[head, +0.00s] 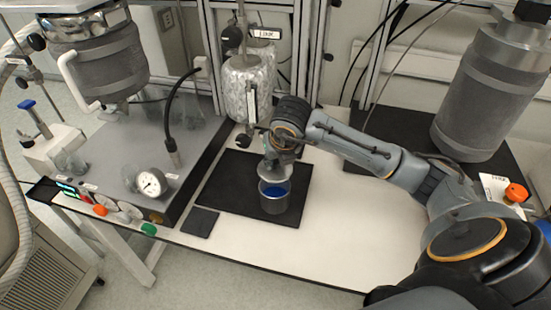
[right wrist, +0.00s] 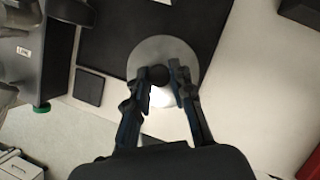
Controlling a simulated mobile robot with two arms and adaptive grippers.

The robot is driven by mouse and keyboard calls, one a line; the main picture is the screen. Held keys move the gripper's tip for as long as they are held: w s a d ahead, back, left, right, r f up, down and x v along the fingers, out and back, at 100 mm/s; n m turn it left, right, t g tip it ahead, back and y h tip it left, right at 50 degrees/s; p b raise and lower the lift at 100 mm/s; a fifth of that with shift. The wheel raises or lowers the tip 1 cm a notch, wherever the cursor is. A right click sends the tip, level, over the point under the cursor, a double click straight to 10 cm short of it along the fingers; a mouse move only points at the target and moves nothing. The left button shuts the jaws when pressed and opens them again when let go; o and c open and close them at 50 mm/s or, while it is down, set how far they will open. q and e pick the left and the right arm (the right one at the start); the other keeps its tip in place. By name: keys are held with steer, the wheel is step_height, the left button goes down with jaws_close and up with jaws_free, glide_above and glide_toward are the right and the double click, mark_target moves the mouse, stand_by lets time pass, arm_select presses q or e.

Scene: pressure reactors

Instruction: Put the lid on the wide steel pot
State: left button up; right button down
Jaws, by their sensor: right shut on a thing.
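The wide steel pot (head: 273,207) stands upright on a black mat at the middle of the table, with blue showing inside it. My right gripper (head: 275,158) is above the far side of the pot. It is shut on the dark knob of the lid, a round grey disc (right wrist: 185,52) in the right wrist view, where the fingers (right wrist: 160,75) close on the knob from both sides. In the head view the lid (head: 267,171) is partly hidden by the gripper and appears above the pot's far rim, leaving the opening partly uncovered. My left gripper is out of view.
A foil-wrapped vessel (head: 247,85) stands just behind the mat (head: 227,177). A grey unit with a gauge (head: 151,182) is on the left. A large steel cylinder (head: 482,95) is at the right. The white tabletop (head: 330,240) is clear front right.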

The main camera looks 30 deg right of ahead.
mark_target(277, 173)
step_height(277, 173, down, 5)
steer(key=b, duration=0.2)
steer(key=shift+b, duration=0.35)
steer(key=shift+f+b, duration=0.6)
steer(key=shift+b, duration=0.05)
steer(key=shift+r+b, duration=0.1)
steer(key=shift+b, duration=0.4)
stand_by(0.9)
steer(key=shift+b, duration=0.7)
stand_by(0.8)
stand_by(0.3)
steer(key=c, duration=0.6)
jaws_free()
